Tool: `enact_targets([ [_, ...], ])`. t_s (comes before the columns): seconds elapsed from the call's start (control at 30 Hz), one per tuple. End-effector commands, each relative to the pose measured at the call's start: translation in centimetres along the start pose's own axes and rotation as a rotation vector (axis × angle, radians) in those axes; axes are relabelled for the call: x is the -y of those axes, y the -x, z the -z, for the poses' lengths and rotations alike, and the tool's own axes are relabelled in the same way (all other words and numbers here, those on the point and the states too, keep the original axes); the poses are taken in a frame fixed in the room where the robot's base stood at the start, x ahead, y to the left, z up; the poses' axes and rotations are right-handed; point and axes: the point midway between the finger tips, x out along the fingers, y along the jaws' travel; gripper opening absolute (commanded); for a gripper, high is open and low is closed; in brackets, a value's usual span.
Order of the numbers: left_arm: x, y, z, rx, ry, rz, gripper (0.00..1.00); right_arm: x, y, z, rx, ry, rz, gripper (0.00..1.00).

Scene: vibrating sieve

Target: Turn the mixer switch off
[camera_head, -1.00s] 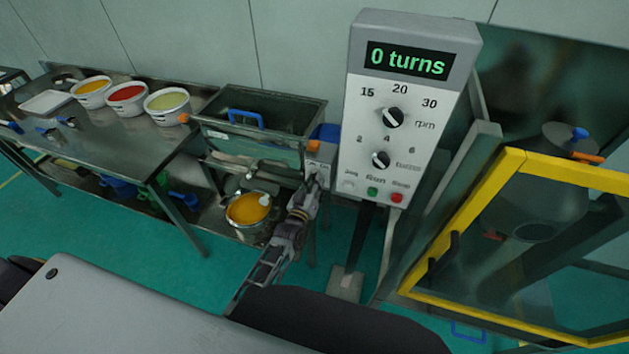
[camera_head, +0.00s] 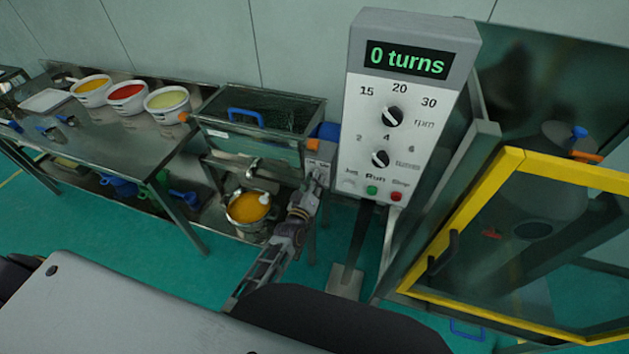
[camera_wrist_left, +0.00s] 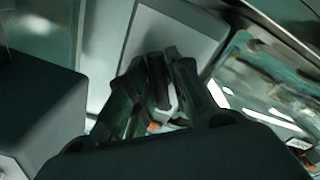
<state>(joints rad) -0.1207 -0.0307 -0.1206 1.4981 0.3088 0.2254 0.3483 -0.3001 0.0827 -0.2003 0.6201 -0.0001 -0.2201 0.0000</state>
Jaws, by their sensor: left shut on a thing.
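A small pale grey switch box (camera_head: 313,166) with faint lettering is fixed at the right end of the steel mixer trough (camera_head: 262,118). My left gripper (camera_head: 318,181) reaches up to the front of this box, its fingertips at the switch. In the left wrist view, the dark fingers (camera_wrist_left: 160,85) are close together against a pale grey surface (camera_wrist_left: 168,40). They are shut on the mixer switch, which they mostly hide, so its position cannot be read. My right gripper is not in view.
A tall control panel (camera_head: 365,185) reading "0 turns" stands just right of my left gripper. A yellow-framed guard (camera_head: 467,215) is further right. A bucket of orange material (camera_head: 249,208) sits below the trough. Several bowls stand on the left table (camera_head: 85,150).

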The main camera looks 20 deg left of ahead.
Motion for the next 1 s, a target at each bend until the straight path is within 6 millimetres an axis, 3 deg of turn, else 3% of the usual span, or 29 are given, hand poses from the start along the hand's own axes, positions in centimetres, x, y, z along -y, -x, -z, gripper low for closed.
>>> enact_targets([
  [0.03, 0.0, 0.0, 0.0, 0.0, 0.003, 0.001, 0.25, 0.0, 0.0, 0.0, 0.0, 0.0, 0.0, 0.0],
  [0.2, 0.0, 0.0, 0.0, 0.0, 0.002, 0.001, 0.44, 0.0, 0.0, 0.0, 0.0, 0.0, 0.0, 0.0],
  [0.67, 0.0, 0.3, 0.0, 0.0, 0.0, 0.001, 0.44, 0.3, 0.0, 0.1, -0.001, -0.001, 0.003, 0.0],
  [1.0, 0.1, 2.4, -0.1, 0.001, 0.0, 0.001, 0.44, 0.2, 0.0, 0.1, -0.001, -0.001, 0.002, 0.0],
])
